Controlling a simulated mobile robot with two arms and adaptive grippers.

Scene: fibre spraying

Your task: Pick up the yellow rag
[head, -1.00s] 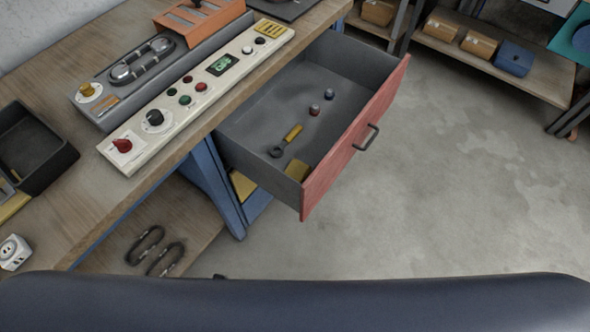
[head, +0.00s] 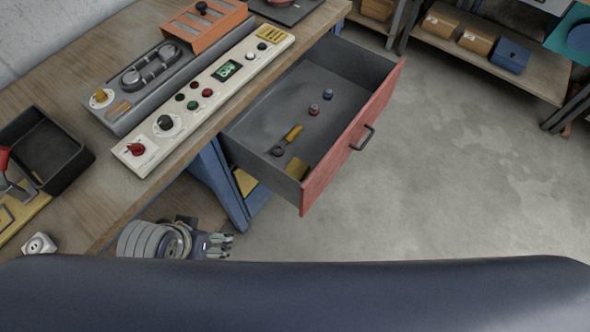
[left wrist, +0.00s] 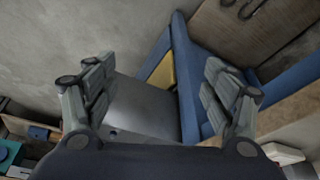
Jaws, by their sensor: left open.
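A flat yellow piece, which looks like the yellow rag (head: 297,170), lies in the front corner of the open drawer (head: 345,150). Another yellow patch (head: 245,183) shows below the drawer beside the blue bench leg; I cannot tell what it is. My left gripper (head: 218,246) is low beside the workbench, left of the drawer and apart from both yellow pieces. In the left wrist view its two fingers (left wrist: 156,80) are spread with nothing between them. A yellow patch (left wrist: 163,75) shows beyond them, among blue frame parts. My right gripper is not visible.
The drawer also holds a yellow-handled tool (head: 287,140) and two small knobs. The workbench (head: 85,205) carries a control panel (head: 205,98), a black bin (head: 48,155) and an orange rack. Boxes sit on a shelf at the back right. The floor (head: 450,180) right of the drawer is clear.

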